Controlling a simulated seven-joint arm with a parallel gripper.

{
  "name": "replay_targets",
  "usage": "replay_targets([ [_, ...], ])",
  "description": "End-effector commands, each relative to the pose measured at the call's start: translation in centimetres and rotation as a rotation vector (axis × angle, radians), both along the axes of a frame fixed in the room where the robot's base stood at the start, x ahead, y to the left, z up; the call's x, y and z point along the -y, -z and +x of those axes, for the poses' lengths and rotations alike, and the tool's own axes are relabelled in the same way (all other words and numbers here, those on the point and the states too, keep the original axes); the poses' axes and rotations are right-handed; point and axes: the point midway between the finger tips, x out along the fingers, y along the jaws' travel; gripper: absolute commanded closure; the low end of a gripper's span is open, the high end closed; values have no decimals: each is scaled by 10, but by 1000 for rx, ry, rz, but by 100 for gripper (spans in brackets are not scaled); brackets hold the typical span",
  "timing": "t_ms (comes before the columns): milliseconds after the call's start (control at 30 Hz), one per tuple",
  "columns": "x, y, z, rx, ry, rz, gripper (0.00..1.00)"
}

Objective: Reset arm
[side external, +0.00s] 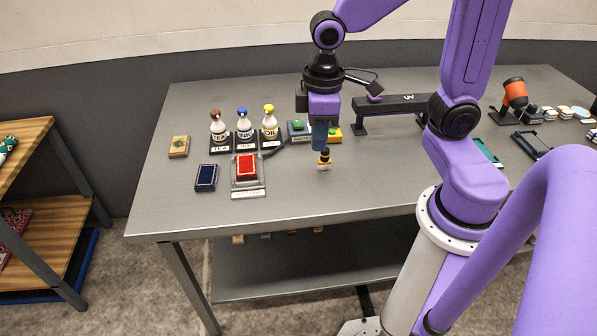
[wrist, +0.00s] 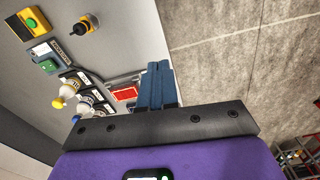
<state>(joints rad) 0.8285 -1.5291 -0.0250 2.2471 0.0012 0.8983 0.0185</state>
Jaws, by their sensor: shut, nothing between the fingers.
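My gripper (side external: 321,146) is above the grey metal table (side external: 200,217), pointing down with its blue fingers together and nothing held. In the wrist view the blue fingers (wrist: 158,66) also show close together and empty. A small black and yellow knobbed tool (side external: 324,161) stands on the table just below the fingertips in the side view. In the wrist view that tool (wrist: 86,24) is well off to the left of the fingers, so the gripper is apart from it.
Three capped bottles (side external: 244,127) stand at the back left. A red patch (side external: 246,166) lies on a grey holder beside a dark blue patch (side external: 206,178). A black UV bar (side external: 400,103) and an orange device (side external: 515,94) are to the right. The table's front left is clear.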

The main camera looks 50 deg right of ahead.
Motion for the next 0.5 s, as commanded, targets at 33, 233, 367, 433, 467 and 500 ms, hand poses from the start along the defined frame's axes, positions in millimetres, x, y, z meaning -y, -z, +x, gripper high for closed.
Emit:
replay_targets([
  [33, -3, -2, -20, 4, -65, 4, 100],
  [233, 1, -3, -84, 6, -279, 6, 100],
  [367, 7, -1, -108, 6, -369, 8, 100],
  [433, 10, 0, -115, 6, -397, 7, 100],
  [467, 11, 0, -117, 7, -405, 7, 100],
  [500, 11, 0, -119, 6, -413, 8, 100],
])
